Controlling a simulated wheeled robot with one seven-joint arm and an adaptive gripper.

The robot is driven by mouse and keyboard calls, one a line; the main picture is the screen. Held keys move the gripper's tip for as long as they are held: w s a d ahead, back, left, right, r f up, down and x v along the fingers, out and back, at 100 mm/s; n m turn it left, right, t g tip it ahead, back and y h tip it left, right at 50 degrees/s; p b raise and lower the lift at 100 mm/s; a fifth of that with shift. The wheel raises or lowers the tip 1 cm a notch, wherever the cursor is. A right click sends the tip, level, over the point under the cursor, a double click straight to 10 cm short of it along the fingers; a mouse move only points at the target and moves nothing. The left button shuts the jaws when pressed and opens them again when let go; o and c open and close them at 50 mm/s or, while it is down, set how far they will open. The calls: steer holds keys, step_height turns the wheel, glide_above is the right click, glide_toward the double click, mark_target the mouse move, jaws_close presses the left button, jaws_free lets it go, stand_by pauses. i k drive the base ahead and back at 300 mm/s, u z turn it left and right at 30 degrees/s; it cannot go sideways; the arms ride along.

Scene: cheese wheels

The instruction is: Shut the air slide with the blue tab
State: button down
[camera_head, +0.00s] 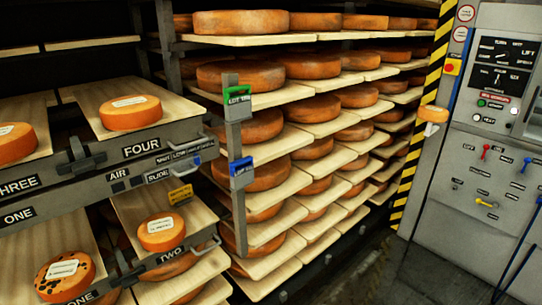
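A dark slide strip (137,178) lettered AIR and SLIDE runs across the rack front at the left, under the board marked FOUR. A small blue tab (196,160) sits near the right end of this strip, below lettering that seems to start with SHUT. A yellow tab (180,194) sits just below and left of it. The tabs are small, and I cannot tell how far either slide is open. A larger blue block (241,173) is on an upright metal post to the right. My gripper is not in view.
Orange cheese wheels (131,112) lie on wooden boards marked ONE to FOUR. Metal handles (206,246) stick out at the board fronts. The post (232,130) with a green tag (239,103) stands before packed shelves. A grey control panel (480,150) fills the right.

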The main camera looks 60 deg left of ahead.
mark_target(175, 168)
steer(key=u, duration=2.7)
